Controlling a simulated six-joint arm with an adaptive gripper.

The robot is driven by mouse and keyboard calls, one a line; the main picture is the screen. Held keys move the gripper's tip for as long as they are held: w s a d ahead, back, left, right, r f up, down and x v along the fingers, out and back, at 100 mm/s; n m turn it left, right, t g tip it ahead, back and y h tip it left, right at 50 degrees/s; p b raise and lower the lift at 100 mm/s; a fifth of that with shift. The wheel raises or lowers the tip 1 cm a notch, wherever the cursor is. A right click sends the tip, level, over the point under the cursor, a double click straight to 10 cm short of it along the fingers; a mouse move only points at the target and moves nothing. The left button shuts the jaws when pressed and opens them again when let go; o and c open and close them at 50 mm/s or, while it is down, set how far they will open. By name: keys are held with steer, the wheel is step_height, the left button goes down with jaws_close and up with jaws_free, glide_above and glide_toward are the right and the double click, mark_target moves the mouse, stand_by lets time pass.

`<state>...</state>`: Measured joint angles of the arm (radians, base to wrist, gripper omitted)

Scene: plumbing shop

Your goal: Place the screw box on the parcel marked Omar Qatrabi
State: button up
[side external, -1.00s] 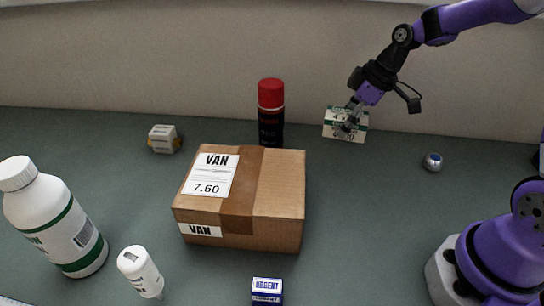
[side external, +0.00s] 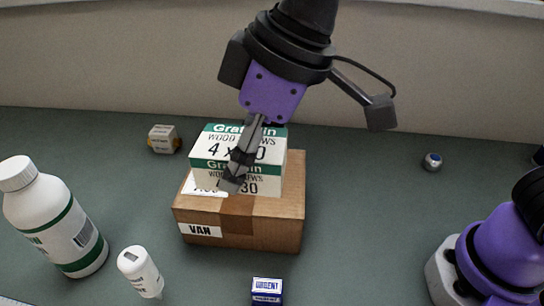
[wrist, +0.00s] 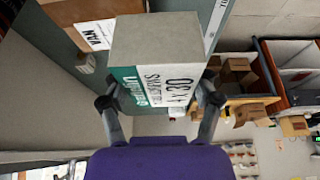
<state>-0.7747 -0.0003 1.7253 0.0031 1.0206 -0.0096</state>
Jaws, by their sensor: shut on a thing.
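The screw box (side external: 210,160), white and green with "Wood screws 4 x 30" print, is in my gripper (side external: 236,180). In the wrist view the box (wrist: 155,45) sits between both fingers (wrist: 158,100). The brown parcel (side external: 270,230) lies on the bench under the box in the side view. Its front label reads "VAN"; the box hides most of its top label, and I can read no name Omar Qatrabi. The parcel (wrist: 68,12) also shows at the upper left of the wrist view. I cannot tell whether box and parcel touch.
A white bottle (side external: 55,220) and a small white bottle (side external: 140,271) stand left of the parcel. A small blue-and-white box (side external: 267,291) is in front. A small carton (side external: 163,139) and a silver ball-like item (side external: 432,161) lie farther back.

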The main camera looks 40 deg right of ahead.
steer(key=w+d+f, duration=0.1)
steer(key=w+f, duration=0.1)
steer(key=w, duration=0.1)
steer(key=w+d+f, duration=0.2)
steer(key=w, duration=0.1)
steer(key=w+d+f, duration=0.2)
steer(key=w, duration=0.1)
steer(key=shift+w+d+f, duration=0.2)
steer(key=shift+f, duration=2.2)
steer(key=shift+f, duration=0.1)
steer(key=o, duration=1.4)
steer(key=shift+c, duration=0.2)
steer(key=v, duration=1.2)
steer(key=s+d+f+m+t+h, duration=0.1)
steer(key=s+d+m, duration=0.3)
steer(key=d, duration=0.4)
steer(key=s+d+f+m+t+h, duration=0.1)
steer(key=s+d+f+m+h, duration=0.1)
steer(key=s+d+m, duration=0.3)
steer(key=s+d+f, duration=0.1)
steer(key=d, duration=0.1)
steer(key=shift+s+d+f, duration=0.15)
steer(key=shift+s+d, duration=0.25)
